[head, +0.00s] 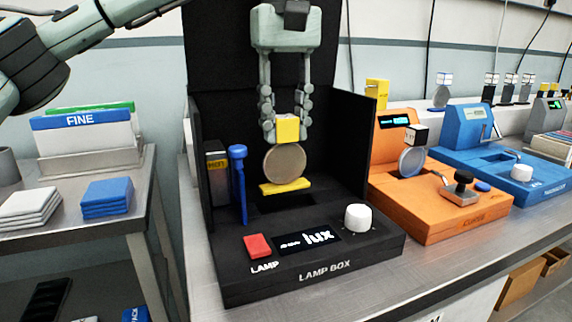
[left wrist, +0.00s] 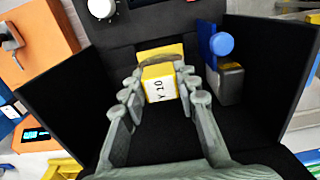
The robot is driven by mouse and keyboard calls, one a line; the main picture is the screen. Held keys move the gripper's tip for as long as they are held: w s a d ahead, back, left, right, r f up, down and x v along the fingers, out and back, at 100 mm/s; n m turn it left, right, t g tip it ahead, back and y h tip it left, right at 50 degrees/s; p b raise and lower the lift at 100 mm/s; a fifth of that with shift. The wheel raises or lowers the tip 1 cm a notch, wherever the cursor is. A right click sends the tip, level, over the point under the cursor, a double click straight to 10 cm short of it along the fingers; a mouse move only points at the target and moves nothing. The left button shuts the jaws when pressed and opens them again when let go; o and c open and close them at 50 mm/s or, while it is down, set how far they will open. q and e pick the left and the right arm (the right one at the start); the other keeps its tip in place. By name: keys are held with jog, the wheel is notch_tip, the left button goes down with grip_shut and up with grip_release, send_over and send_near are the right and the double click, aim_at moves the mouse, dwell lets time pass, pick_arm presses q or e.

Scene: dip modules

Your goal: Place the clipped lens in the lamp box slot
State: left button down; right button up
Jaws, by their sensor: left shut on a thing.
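My left gripper (head: 285,138) points down inside the black lamp box (head: 355,277), shut on the yellow clip block (head: 287,129) of a round greyish lens (head: 285,163). The lens hangs upright below the fingers. In the left wrist view the gripper (left wrist: 160,90) holds the block (left wrist: 159,85), marked "Y 10", from both sides. A yellow strip (head: 285,187) lies just below the lens at the dark slot area (head: 287,203). The lens's lower edge is close to the strip; I cannot tell whether they touch. My right gripper is not in view.
Black side walls and a back panel surround the lens. A blue lever (head: 238,180) stands left of it. A red button (head: 257,246) and white knob (head: 358,218) are in front. An orange machine (head: 440,212) stands at right, a side table (head: 100,215) at left.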

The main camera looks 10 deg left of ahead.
aim_at(286, 140)
pick_arm(q)
jog(key=shift+f, duration=2.25)
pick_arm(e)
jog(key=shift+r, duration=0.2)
pick_arm(q)
jog(key=shift+f, duration=0.15)
jog(key=c, duration=1.5)
grip_release()
jog(key=o, duration=0.4)
jog(key=shift+c, duration=0.2)
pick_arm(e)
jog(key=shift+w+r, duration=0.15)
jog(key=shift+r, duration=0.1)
